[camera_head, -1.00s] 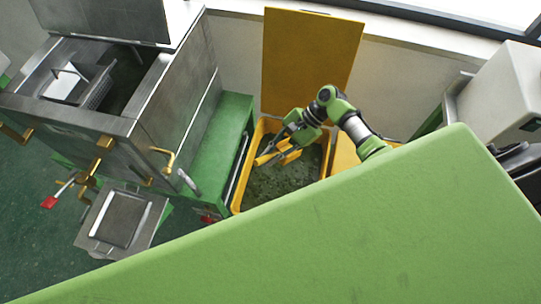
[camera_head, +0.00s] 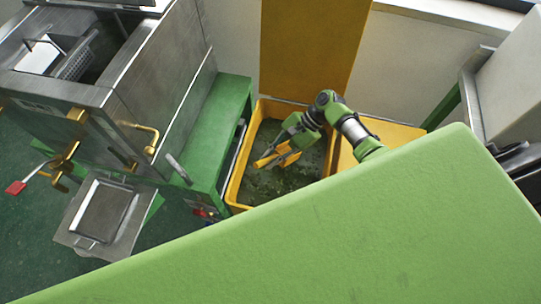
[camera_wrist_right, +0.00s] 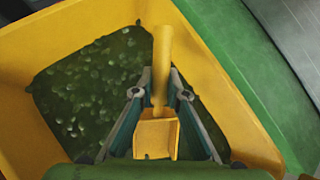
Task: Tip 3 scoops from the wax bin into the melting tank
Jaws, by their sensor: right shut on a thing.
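The yellow wax bin (camera_head: 236,178) stands in the middle of the head view, with dark green wax pieces (camera_head: 257,186) in it. My right gripper (camera_head: 287,147) is over the bin and shut on a yellow scoop (camera_head: 284,157). In the right wrist view, the scoop (camera_wrist_right: 157,134) lies between the fingers of the gripper (camera_wrist_right: 160,98), above the wax. My left gripper is not in view.
A green bench (camera_head: 220,125) stands between tank and bin. A yellow panel (camera_head: 312,45) rises behind the bin. A large green surface (camera_head: 300,245) covers the foreground. Brass valves (camera_head: 148,135) stick out from the tank front, above a low metal tray (camera_head: 103,212).

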